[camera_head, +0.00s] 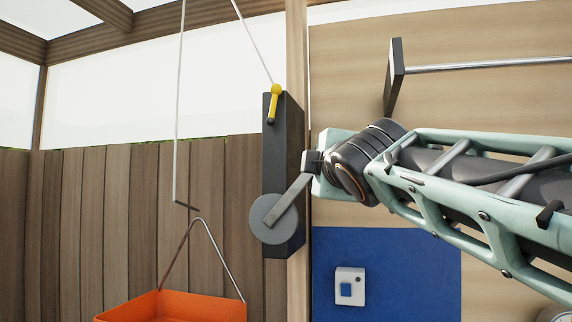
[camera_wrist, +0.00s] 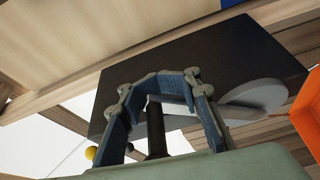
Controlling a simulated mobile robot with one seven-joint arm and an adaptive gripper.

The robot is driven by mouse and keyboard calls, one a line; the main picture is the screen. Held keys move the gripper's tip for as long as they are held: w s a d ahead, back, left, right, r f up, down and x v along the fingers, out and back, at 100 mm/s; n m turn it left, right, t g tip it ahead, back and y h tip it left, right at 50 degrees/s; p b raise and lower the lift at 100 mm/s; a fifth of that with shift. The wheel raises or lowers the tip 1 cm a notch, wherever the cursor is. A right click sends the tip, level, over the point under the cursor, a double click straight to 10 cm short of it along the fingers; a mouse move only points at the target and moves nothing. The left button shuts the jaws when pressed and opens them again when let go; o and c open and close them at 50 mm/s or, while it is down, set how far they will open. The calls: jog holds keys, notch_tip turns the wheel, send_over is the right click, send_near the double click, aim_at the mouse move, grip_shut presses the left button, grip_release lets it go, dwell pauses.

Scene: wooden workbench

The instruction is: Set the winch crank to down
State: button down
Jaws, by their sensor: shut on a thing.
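The winch is a tall dark box (camera_head: 285,160) on a wooden post, with a grey round disc (camera_head: 268,222) low on its face. The grey crank arm (camera_head: 290,198) slants up and to the right from the disc toward my gripper (camera_head: 314,162). In the wrist view the crank's dark handle (camera_wrist: 155,130) stands between the blue-padded fingers of my gripper (camera_wrist: 170,84), which is shut on it. The crank arm (camera_wrist: 178,108) and disc (camera_wrist: 255,97) also show there. In the head view my gripper hides part of the handle end.
A yellow-knobbed lever (camera_head: 275,92) sits at the box's top. A line runs down to a small hook (camera_head: 187,206) above an orange tray (camera_head: 170,305) with a wire handle. A blue panel (camera_head: 400,265) with a white switch box (camera_head: 350,286) is lower right. A metal rail (camera_head: 490,64) is above my arm.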

jog(key=shift+w+a+r+n+g+p, duration=0.15)
jog(key=shift+a+n+p, duration=0.2)
jog(key=shift+a, duration=0.25)
jog(key=shift+w+a+f+n+g+p, duration=0.15)
jog(key=shift+a+n+p, duration=0.15)
jog(key=shift+a, duration=0.25)
jog(key=shift+f, duration=0.1)
jog(key=c, duration=2)
grip_release()
jog(key=shift+s, duration=0.1)
jog(key=shift+o, duration=0.2)
jog(key=shift+a, duration=0.25)
jog(key=shift+s+d, duration=0.1)
jog(key=shift+s, duration=0.1)
